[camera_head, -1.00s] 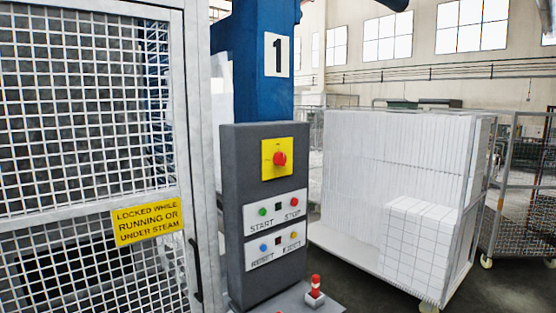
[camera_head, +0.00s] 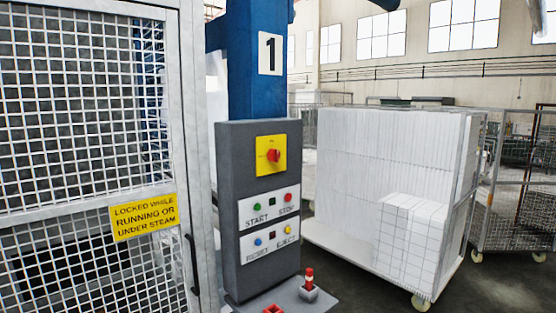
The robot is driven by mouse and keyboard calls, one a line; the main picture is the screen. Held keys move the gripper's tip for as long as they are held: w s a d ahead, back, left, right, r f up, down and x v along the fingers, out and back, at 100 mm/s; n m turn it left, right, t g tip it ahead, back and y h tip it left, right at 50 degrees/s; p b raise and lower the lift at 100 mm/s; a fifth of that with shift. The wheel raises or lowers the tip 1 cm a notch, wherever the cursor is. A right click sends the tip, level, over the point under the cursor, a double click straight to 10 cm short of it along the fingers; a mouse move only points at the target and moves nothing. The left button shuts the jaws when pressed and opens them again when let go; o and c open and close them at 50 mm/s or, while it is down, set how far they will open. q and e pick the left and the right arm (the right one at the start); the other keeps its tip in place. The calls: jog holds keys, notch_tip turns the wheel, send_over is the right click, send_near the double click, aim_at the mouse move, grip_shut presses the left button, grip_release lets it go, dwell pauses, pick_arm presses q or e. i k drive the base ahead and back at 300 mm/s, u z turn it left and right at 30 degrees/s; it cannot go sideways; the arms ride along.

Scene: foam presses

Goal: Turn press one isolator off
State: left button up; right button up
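The press one isolator (camera_head: 272,156) is a red rotary knob on a yellow plate, high on the grey control box (camera_head: 232,200). The box is on the blue column marked with a number 1 sign (camera_head: 270,54). The small markings on the yellow plate are too blurred to read, so I cannot tell the knob's setting. Below it are the START and STOP panel (camera_head: 270,205) and the RESET and EJECT panel (camera_head: 270,241). Neither of my grippers shows in the head view.
A mesh guard door (camera_head: 80,110) with a yellow sign (camera_head: 144,217) and dark handle (camera_head: 192,265) fills the left. A small red-and-white object (camera_head: 309,284) and a red item (camera_head: 273,309) are on the ledge below the box. A trolley of white foam blocks (camera_head: 385,180) stands at the right.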

aim_at(273, 155)
jog(key=u, duration=0.15)
jog(key=k, duration=0.3)
jog(key=z, duration=0.85)
jog(key=i, duration=0.65)
jog(key=u, duration=0.7)
jog(key=i, duration=0.55)
jog(key=u, duration=0.65)
